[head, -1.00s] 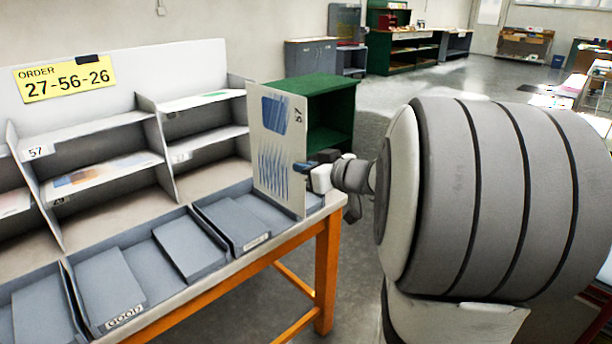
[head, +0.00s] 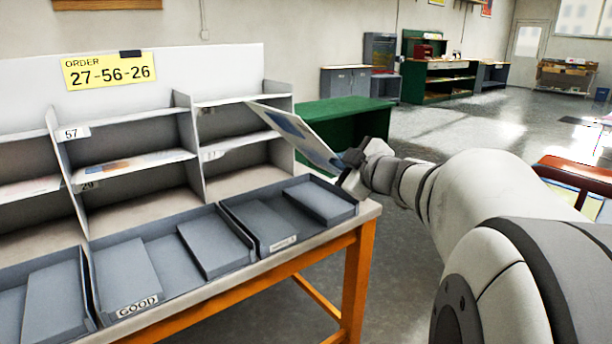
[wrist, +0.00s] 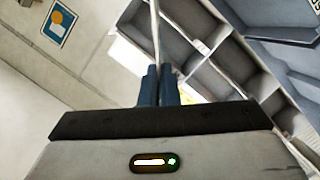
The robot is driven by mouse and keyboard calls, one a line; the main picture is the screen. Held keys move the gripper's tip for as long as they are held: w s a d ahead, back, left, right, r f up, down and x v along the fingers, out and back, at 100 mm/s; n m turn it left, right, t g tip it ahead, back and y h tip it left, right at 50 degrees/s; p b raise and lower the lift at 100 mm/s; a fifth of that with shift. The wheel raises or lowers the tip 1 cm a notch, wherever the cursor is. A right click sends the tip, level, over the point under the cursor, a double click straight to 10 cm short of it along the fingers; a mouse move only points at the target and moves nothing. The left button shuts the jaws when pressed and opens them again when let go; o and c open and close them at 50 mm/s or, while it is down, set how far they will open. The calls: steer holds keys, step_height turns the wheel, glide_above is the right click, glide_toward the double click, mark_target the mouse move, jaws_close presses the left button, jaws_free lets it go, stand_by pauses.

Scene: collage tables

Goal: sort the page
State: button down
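The page (head: 305,138) is a pale stiff sheet with a blue print. My gripper (head: 349,168) is shut on its edge and holds it tilted above the right tray, in front of the right shelf column. In the wrist view the two dark fingers (wrist: 158,86) are closed together and the page (wrist: 155,30) shows edge-on as a thin line. The page's number is not readable now. The shelf rack (head: 186,130) has labels 57 (head: 73,133) and 29 (head: 88,186); another label at right is unclear. A yellow order sign (head: 115,71) reads 27-56-26.
The tray marked GOOD (head: 90,285) lies in front of the rack. The right tray (head: 262,245) has an unreadable label. A printed sheet (head: 130,163) lies in a middle slot. A green cabinet (head: 345,115) stands behind the table's right end.

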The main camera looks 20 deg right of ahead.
steer(key=shift+f+n+b, duration=0.35)
steer(key=shift+n+b, duration=0.15)
steer(key=shift+b, duration=0.6)
steer(key=n+t+b, duration=0.1)
steer(key=n+b, duration=0.2)
steer(key=b, duration=0.3)
steer(key=shift+n+h, duration=0.3)
steer(key=n+b, duration=0.2)
steer(key=b, duration=0.2)
steer(key=shift+t, duration=0.4)
steer(key=shift+r+n+b, duration=0.1)
steer(key=shift+n+b, duration=0.3)
steer(key=shift+n, duration=0.1)
steer(key=shift+r, duration=0.35)
